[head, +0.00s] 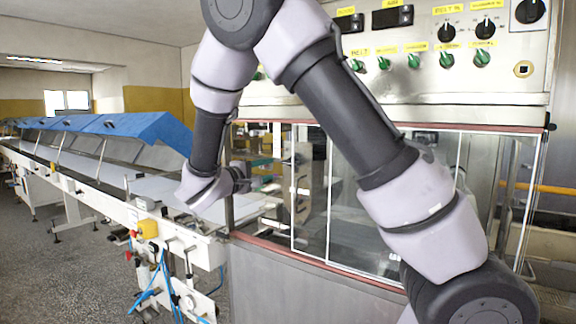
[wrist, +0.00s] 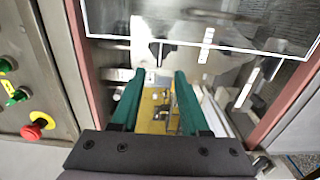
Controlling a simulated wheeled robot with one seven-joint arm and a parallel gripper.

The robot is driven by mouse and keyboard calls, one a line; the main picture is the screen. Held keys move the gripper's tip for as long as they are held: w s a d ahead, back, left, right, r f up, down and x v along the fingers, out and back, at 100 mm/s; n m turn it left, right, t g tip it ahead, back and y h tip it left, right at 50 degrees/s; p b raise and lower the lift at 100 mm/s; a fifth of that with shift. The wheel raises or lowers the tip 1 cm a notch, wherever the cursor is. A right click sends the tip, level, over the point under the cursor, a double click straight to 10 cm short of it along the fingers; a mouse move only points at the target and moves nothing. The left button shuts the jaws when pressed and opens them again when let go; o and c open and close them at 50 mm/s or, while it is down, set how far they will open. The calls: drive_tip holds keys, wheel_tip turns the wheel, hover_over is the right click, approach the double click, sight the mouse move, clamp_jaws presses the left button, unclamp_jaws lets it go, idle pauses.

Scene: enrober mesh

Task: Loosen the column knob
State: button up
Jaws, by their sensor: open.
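My gripper (wrist: 159,76) is open in the wrist view, with two green fingers apart and nothing held between them. Beyond and between the fingers are a yellowish surface (wrist: 153,119) and small grey metal parts, too small and blurred to name. I cannot pick out the column knob with certainty in either view; it may be among those parts or hidden by a finger. In the head view my arm reaches to the machine's open left end, and my gripper's fingers cannot be made out there.
The glass-sided hood (head: 345,200) stands close by; its pane also shows in the wrist view (wrist: 200,22). A control panel (head: 400,85) with green and black knobs is above. A red button (wrist: 32,132) lies left of my gripper. A long conveyor (head: 100,185) with blue covers (head: 130,126) runs left.

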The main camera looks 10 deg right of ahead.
sight(289, 163)
drive_tip(key=x, duration=1)
drive_tip(key=shift+d, duration=0.1)
clamp_jaws()
